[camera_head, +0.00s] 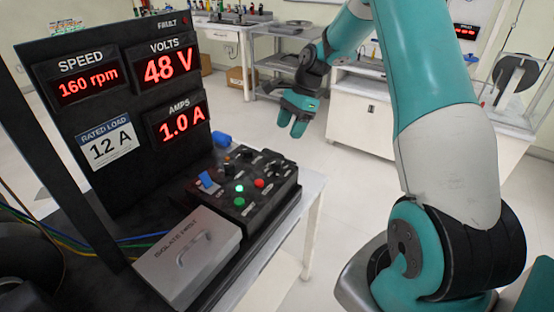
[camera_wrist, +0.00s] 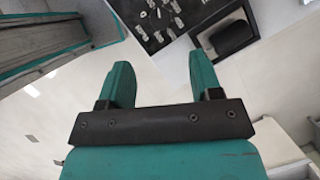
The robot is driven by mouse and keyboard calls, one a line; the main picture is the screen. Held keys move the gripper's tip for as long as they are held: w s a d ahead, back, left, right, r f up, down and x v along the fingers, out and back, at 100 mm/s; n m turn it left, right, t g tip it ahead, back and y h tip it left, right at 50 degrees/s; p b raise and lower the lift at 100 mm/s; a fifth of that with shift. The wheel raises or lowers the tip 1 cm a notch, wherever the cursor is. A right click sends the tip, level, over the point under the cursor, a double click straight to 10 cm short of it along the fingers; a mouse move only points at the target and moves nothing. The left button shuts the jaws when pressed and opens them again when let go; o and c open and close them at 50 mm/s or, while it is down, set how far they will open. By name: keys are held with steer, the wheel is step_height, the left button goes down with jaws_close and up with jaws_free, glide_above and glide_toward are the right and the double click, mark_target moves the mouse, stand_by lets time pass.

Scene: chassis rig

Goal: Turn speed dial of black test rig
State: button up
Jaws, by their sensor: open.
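The black test rig (camera_head: 130,185) stands on the left in the head view. Its displays read speed 160 rpm, volts 48 V and amps 1.0 A, and a plate reads rated load 12 A. Its control box (camera_head: 262,212) carries several black knobs, a lit green button (camera_head: 239,188), a red button (camera_head: 259,183) and a blue switch (camera_head: 206,180). The knob labels are too small to read, so I cannot tell which is the speed dial. My gripper (camera_head: 298,122) is open and empty, above and beyond the box, apart from it. Its teal fingers also show in the wrist view (camera_wrist: 161,80).
A grey box with a handle (camera_head: 187,250) sits in front of the controls. Coloured cables (camera_head: 60,235) run at the left. A white bench (camera_head: 235,33) and a white cabinet (camera_head: 358,112) stand behind. Floor (camera_head: 335,185) right of the rig's table is clear.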

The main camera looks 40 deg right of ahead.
mark_target(276, 161)
steer(key=p+x, duration=0.1)
steer(key=x, duration=1)
steer(key=shift+a, duration=0.1)
steer(key=shift+r, duration=0.1)
steer(key=c, duration=0.9)
